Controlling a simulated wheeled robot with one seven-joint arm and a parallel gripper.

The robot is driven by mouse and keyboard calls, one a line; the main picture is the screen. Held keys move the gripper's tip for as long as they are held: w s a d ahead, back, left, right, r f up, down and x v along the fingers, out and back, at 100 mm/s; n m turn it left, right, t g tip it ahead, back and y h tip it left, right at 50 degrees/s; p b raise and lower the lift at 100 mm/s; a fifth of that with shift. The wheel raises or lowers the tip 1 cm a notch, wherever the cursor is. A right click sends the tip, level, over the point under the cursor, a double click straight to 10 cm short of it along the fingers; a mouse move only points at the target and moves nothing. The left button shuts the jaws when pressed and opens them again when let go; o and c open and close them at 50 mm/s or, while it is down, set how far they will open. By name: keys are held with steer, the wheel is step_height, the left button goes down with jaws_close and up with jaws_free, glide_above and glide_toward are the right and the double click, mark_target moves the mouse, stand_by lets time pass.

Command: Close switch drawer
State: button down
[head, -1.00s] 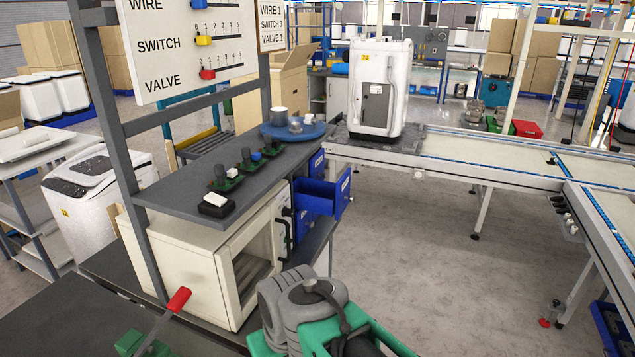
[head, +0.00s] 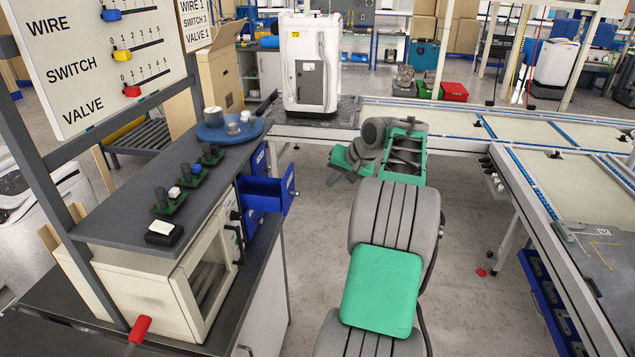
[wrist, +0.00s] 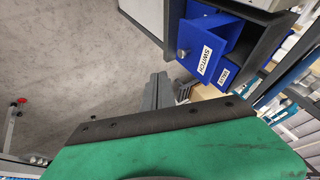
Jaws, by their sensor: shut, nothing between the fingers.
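The blue switch drawer (head: 266,196) stands pulled out of its cabinet beneath the dark shelf in the head view. In the wrist view, the drawer front (wrist: 207,52) carries a white SWITCH label and a round knob, and the picture is tilted. Another blue drawer with a VALVE label (wrist: 226,77) is beside it. My gripper (wrist: 157,92) is shut and empty, its grey fingers pointing toward the drawers, apparently apart from them. In the head view my arm's end is to the right of the open drawer, and the fingertips are hard to make out.
The shelf (head: 130,215) holds small switches, a blue round tray (head: 215,136) and cups. A white oven-like box (head: 150,290) stands beneath it. A conveyor (head: 440,125) runs behind and right of my arm. Open floor lies between the cabinet and the conveyor.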

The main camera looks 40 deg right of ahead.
steer(key=w+a+f+p, duration=0.2)
steer(key=w+f+p, duration=0.1)
steer(key=w+f, duration=0.4)
steer(key=shift+w+a, duration=0.25)
steer(key=shift+w, duration=0.6)
steer(key=shift+f, duration=0.1)
